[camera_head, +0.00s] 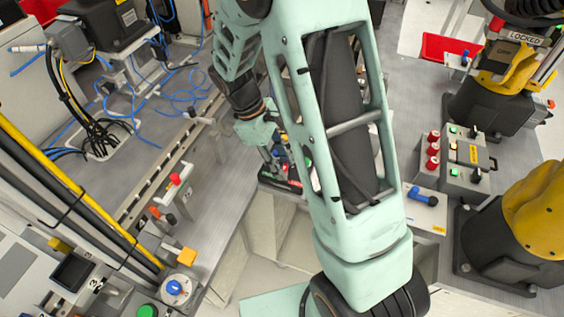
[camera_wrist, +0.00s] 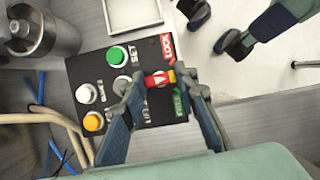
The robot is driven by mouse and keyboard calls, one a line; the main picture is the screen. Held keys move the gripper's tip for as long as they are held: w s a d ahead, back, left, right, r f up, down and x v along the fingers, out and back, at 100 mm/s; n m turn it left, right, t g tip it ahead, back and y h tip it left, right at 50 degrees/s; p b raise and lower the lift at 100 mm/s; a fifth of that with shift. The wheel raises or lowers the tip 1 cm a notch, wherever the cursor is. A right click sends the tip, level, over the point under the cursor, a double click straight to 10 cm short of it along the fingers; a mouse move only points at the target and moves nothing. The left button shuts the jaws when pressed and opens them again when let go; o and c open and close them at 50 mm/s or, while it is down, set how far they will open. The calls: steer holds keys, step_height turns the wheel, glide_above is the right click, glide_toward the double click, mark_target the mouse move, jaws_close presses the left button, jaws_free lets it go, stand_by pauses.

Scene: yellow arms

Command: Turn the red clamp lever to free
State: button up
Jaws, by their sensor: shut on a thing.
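The red clamp lever (camera_wrist: 160,79) is on a black control panel (camera_wrist: 88,66), seen in the wrist view. It lies roughly crosswise, with a yellow part showing on it. A red LOCK label (camera_wrist: 167,46) is above its right end and a green FREE label (camera_wrist: 180,103) below it. My gripper (camera_wrist: 162,84) has a finger on each side of the lever and is shut on it. In the head view my gripper (camera_head: 272,160) is down at the panel (camera_head: 291,178), which my arm partly covers; the lever cannot be made out there.
The panel also carries a green button (camera_wrist: 117,55), a white button (camera_wrist: 86,94) and an orange button (camera_wrist: 94,121). A metal cylinder (camera_wrist: 43,34) and tan hoses lie left of it. In the head view, a blue-handled lever (camera_head: 421,197) and yellow robot arms (camera_head: 535,205) stand right.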

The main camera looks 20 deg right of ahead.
steer(key=m+g+y, duration=0.1)
steer(key=m, duration=0.3)
steer(key=shift+w+d+m, duration=0.1)
steer(key=shift+w+m, duration=0.05)
steer(key=shift+m, duration=0.25)
steer(key=m+y, duration=0.1)
steer(key=m, duration=0.1)
steer(key=m+g, duration=0.1)
steer(key=m, duration=0.1)
steer(key=shift+w+m+y, duration=0.1)
steer(key=shift+m+y, duration=0.2)
steer(key=shift+y, duration=0.1)
steer(key=shift+d, duration=0.1)
steer(key=o, duration=1.2)
steer(key=shift+c, duration=0.2)
steer(key=v, duration=1.2)
